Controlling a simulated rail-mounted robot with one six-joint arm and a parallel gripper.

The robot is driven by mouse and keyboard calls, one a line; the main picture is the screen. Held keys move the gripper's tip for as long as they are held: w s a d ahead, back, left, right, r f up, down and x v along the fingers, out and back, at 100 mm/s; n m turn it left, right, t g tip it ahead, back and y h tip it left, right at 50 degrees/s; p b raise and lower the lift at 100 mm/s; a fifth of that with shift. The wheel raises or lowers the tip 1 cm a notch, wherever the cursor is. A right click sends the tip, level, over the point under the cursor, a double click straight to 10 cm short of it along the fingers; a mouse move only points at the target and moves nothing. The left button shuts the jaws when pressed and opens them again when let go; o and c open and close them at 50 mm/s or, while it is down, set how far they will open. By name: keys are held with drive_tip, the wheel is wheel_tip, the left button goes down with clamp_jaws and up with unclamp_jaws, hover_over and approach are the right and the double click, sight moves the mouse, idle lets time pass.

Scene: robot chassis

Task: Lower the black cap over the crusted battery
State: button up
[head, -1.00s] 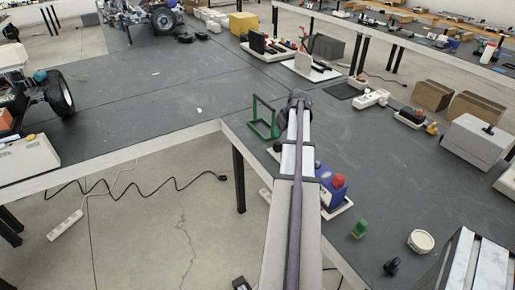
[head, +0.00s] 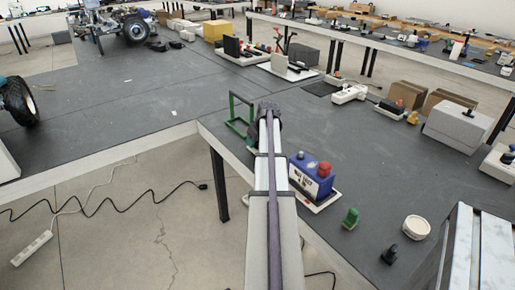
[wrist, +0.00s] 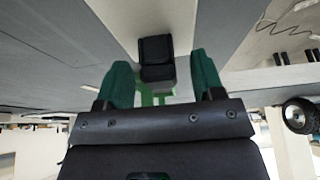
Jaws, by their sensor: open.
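My gripper (wrist: 174,78) has green fingers, apart. A black block (wrist: 156,58) shows between and beyond them in the wrist view, with no visible grip on it; I cannot tell what it is. In the head view my arm hides the fingers.
A green frame (head: 240,116) stands just left of my arm's end. A green piece (head: 350,217) and a round white dish (head: 417,227) stand right of the battery. A grey box (head: 456,126) is farther right. The bench (head: 110,110) is broadly clear at left.

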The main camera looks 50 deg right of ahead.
drive_tip(key=shift+r, duration=0.1)
drive_tip(key=c, duration=1)
